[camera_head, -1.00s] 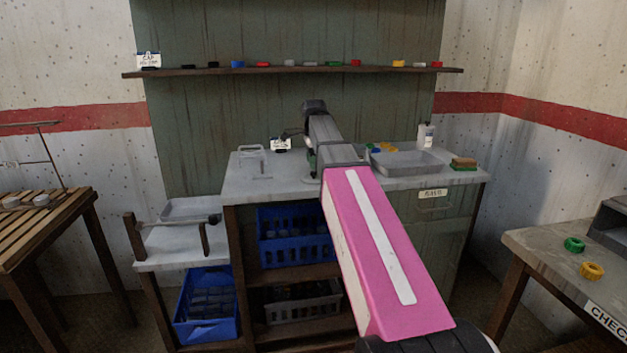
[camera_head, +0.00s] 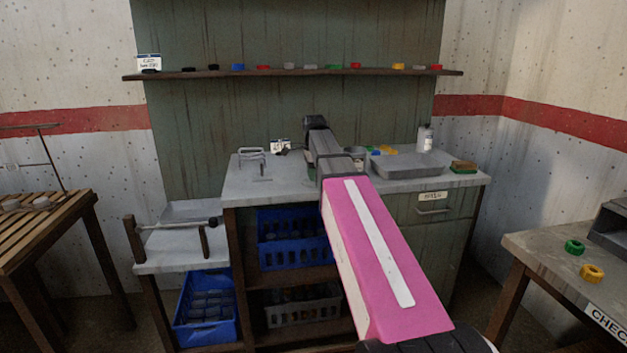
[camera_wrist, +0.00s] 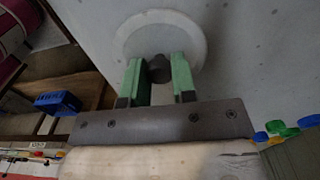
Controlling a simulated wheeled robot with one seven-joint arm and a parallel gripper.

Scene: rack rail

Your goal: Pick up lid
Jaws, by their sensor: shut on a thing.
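In the wrist view, the lid (camera_wrist: 192,42) is a pale round disc with a dark knob (camera_wrist: 159,68) at its middle. The green fingers of my gripper (camera_wrist: 157,78) stand on either side of the knob and are shut on it. The near part of the lid is hidden behind the fingers and the gripper body. In the head view, my arm covers most of the gripper and lid over the grey worktop (camera_head: 262,188). I cannot tell whether the lid is clear of the surface under it.
A grey tray (camera_head: 405,174), a white bottle (camera_head: 425,139) and a sponge (camera_head: 464,166) stand right of my arm. A grey round vessel (camera_head: 356,153) shows just behind it. A wire stand (camera_head: 251,154) is at the left. A shelf (camera_head: 300,72) with small coloured caps runs above.

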